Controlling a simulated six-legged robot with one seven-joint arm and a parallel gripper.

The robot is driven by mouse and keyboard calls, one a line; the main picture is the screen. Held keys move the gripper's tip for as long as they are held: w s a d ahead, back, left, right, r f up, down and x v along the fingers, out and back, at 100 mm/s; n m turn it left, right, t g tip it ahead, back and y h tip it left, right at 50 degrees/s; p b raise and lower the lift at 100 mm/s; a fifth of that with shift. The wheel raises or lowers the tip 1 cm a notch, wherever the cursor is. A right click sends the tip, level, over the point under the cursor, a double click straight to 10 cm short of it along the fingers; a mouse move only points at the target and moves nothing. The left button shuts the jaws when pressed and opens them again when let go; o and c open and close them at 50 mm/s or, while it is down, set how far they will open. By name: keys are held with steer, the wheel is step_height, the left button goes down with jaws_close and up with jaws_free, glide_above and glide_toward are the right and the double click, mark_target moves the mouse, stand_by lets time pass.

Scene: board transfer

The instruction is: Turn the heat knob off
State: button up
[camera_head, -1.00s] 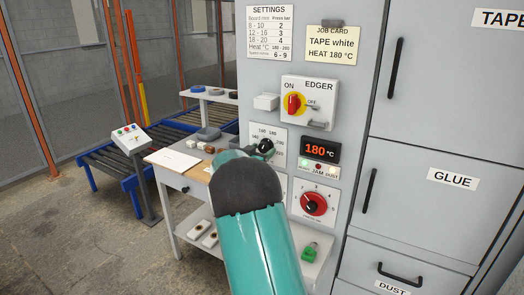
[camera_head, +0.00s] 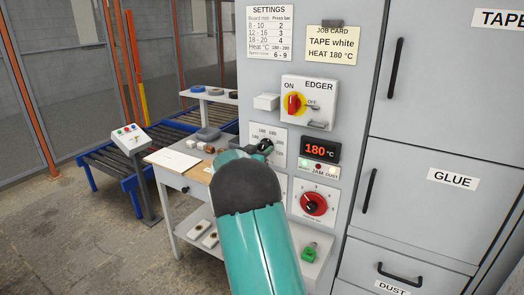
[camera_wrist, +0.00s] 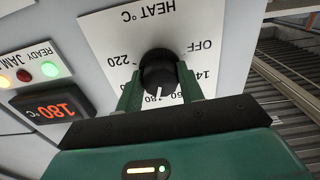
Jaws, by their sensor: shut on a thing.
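The heat knob (camera_wrist: 158,70) is a round black knob on a white dial plate marked HEAT °C (camera_wrist: 110,30), which shows upside down in the wrist view. Its white pointer line faces the lower part of the dial, near 180. OFF stands at the upper right of the dial. My gripper (camera_wrist: 160,88) is shut on the knob, with one green finger on each side of it. In the head view my gripper (camera_head: 263,150) is at the dial plate (camera_head: 272,132), and it partly hides the dial. The temperature display (camera_head: 319,150) reads 180 °C in red.
Above the dial is the EDGER switch (camera_head: 294,103), a red and yellow knob. Below right is another red knob (camera_head: 313,203). A lit green lamp (camera_wrist: 50,68) and a red lamp sit near the display. A white worktable (camera_head: 160,172) stands to the left.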

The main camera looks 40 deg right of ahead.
steer(key=n, duration=0.7)
steer(key=shift+n, duration=0.4)
steer(key=n, duration=0.3)
steer(key=shift+n, duration=0.3)
steer(key=n, duration=0.3)
steer(key=shift+s+n, duration=0.1)
steer(key=shift+n, duration=0.2)
steer(key=n, duration=0.5)
steer(key=shift+r, duration=0.15)
steer(key=n, duration=0.6)
steer(key=shift+n, duration=0.4)
